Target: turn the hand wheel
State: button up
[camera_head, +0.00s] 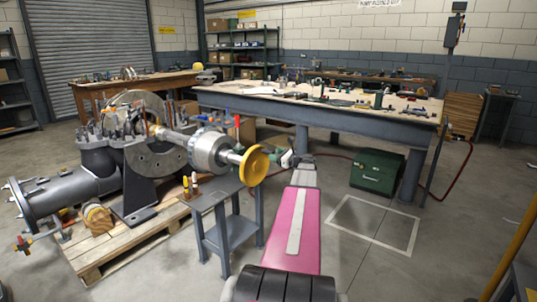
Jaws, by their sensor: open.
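The hand wheel (254,166) is a yellow disc on the right end of a grey shaft. The shaft runs from the split casing (155,160), a large grey machine on a wooden pallet. My arm reaches forward from the bottom of the view, with a pink link. My gripper (286,159) is at its far end, just right of the wheel, and is small in the view. It is open. I cannot tell whether its fingers touch the wheel's rim.
A small grey stand (216,197) with yellow-handled tools is below the shaft. A long workbench (320,107) covered with tools stands behind. A green toolbox (377,172) sits under it. The floor at the right, with a marked square (372,226), is clear.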

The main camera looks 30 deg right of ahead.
aim_at(268, 152)
jog(key=shift+x, duration=2.45)
